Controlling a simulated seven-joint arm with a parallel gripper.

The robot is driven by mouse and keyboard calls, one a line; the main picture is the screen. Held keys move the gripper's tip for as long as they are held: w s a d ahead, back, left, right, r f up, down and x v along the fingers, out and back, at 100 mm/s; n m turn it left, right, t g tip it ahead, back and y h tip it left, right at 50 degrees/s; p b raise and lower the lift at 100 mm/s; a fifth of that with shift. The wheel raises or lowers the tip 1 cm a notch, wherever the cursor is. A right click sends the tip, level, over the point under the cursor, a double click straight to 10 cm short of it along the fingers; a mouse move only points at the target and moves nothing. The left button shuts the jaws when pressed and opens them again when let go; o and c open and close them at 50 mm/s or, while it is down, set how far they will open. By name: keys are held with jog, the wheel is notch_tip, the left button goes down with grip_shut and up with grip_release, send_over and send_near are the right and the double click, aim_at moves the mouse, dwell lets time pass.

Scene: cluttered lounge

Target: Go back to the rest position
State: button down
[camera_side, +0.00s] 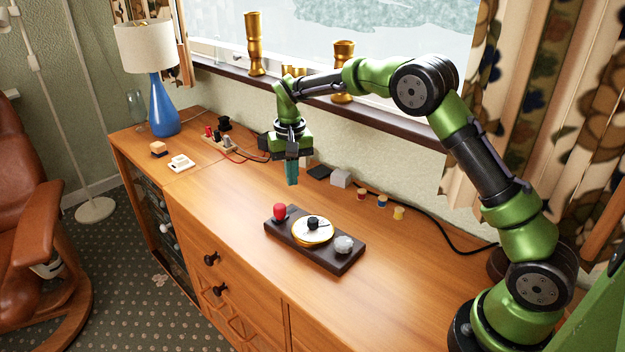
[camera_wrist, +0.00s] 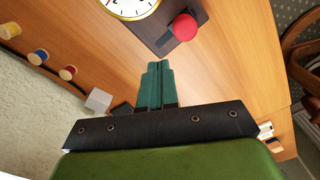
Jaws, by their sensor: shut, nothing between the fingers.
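My gripper (camera_side: 291,174) hangs above the wooden sideboard (camera_side: 228,246), pointing down, its teal fingers together and empty. In the wrist view the fingers of my gripper (camera_wrist: 156,78) lie side by side with nothing between them. My green arm arches over the right part of the sideboard. A dark board (camera_side: 338,260) with a red knob (camera_side: 280,211), a round dial (camera_side: 313,231) and a clear grey knob (camera_side: 343,244) lies in front of and below the gripper, apart from it. The red knob (camera_wrist: 184,27) also shows in the wrist view.
A white block (camera_side: 341,178) and several thread spools (camera_side: 398,213) stand near the wall, beside a black cable. A blue lamp (camera_side: 163,108), a power strip (camera_side: 218,139) and small blocks (camera_side: 180,163) are at the left. Brass vases (camera_side: 254,45) stand on the windowsill. The sideboard front is clear.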

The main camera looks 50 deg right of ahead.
jog(key=shift+r, duration=0.45)
jog(key=s+a+r+t, duration=0.1)
jog(key=s+r, duration=0.3)
jog(key=s, duration=0.5)
jog(key=s+a+r+n+t+y, duration=0.1)
jog(key=s+a+r+t, duration=0.1)
jog(key=s, duration=0.8)
jog(key=s+a+r+n+t+y, duration=0.1)
jog(key=s+r+t, duration=0.3)
jog(key=s+r, duration=0.3)
jog(key=s, duration=0.3)
jog(key=shift+s+a, duration=0.2)
jog(key=shift+a, duration=0.15)
